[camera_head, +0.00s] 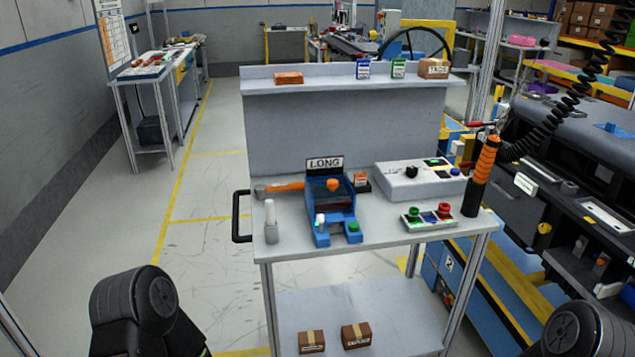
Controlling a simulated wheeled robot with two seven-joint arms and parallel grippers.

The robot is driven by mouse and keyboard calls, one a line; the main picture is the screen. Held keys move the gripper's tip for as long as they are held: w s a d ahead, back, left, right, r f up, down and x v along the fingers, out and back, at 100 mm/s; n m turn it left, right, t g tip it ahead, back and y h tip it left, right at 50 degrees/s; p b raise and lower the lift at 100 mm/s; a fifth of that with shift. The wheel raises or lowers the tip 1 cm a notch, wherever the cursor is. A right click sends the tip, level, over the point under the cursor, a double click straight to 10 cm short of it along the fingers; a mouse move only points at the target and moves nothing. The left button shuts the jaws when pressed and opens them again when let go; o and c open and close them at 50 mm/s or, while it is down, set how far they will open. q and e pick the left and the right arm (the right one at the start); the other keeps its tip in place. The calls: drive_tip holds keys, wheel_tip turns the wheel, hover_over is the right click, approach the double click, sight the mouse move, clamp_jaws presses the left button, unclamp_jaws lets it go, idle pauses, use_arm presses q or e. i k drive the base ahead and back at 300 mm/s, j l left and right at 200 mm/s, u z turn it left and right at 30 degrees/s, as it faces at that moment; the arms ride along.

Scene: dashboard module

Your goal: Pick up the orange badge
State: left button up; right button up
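A small orange badge (361,180) with a pale marking stands in a dark holder on the cart's tabletop, just right of and behind the blue device (333,212) with the "LONG" sign. Its lower part is hard to make out at this size. Only black parts of my two arms show at the bottom left and bottom right corners. Neither gripper is in view, and nothing of mine is near the badge.
The grey cart (395,230) also bears an orange-headed hammer (285,187), a grey control box (420,180), a button panel (430,216) and a white-topped cylinder (270,221). An orange-and-black tool (483,175) stands at its right edge. Blue (363,68) and green (398,67) badges are on the top shelf.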

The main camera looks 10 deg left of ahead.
sight(360, 180)
drive_tip(key=i, duration=0.5)
drive_tip(key=i+z, duration=0.15)
drive_tip(key=z, duration=1.1)
